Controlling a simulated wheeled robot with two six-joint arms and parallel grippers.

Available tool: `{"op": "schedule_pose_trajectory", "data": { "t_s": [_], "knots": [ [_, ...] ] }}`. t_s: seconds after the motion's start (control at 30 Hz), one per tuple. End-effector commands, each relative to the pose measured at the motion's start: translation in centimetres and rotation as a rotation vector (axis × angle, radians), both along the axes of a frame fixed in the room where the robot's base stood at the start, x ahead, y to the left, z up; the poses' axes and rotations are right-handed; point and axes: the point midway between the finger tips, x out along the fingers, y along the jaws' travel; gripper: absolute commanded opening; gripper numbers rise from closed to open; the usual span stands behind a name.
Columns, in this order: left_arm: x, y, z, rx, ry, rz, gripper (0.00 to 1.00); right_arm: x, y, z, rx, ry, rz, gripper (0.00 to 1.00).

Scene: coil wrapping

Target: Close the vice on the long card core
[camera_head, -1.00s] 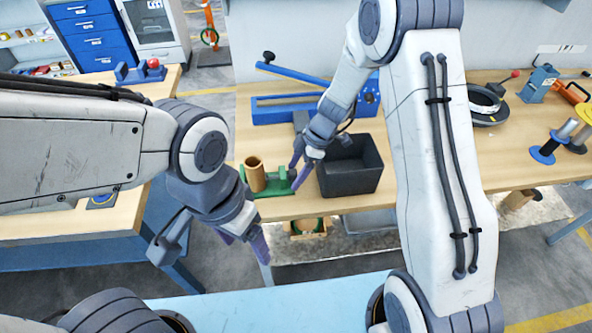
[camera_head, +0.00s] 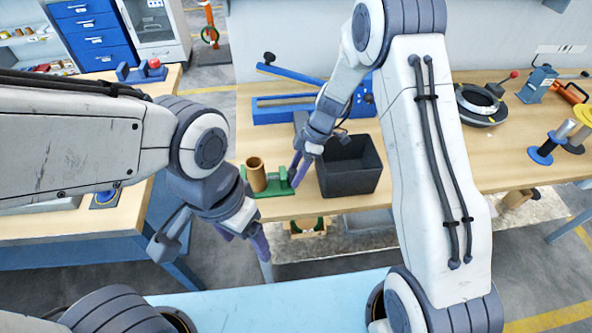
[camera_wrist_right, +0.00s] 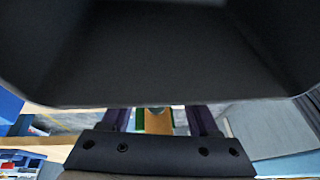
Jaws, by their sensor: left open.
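The brown card core (camera_head: 256,174) stands upright in the green vice (camera_head: 276,186) near the front edge of the bench. In the right wrist view the core (camera_wrist_right: 158,121) shows between the two purple fingers. My right gripper (camera_head: 297,172) points down by the right end of the vice, its fingers apart. I cannot tell whether a finger touches the vice. The wrist view shows my right gripper (camera_wrist_right: 159,120) with a clear gap. My left gripper (camera_head: 243,238) hangs open and empty in front of the bench, below the vice.
A black bin (camera_head: 349,182) stands close to the right of my right gripper; a dark surface, likely the bin, fills the upper right wrist view. A blue tool (camera_head: 283,110) lies behind the vice. Spools (camera_head: 541,154) and a black coil (camera_head: 481,106) stand farther right.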

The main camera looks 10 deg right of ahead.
Motion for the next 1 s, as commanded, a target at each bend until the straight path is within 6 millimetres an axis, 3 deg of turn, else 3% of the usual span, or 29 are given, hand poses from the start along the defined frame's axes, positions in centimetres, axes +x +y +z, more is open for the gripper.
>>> {"op": "schedule_pose_trajectory", "data": {
  "t_s": [0.43,0.8,1.0],
  "knots": [
    [0.0,0.0,-0.2,0.000,0.000,0.000,0.76,0.2,-0.3,0.6,0.001,-0.003,0.000,0.77],
    [0.0,0.0,-1.6,0.000,0.000,0.000,0.76,1.0,-2.9,6.8,0.000,-0.007,-0.001,0.77],
    [0.0,0.0,-1.9,0.000,0.000,0.000,0.76,1.2,-3.8,9.1,0.000,-0.002,0.000,0.77]
  ]
}}
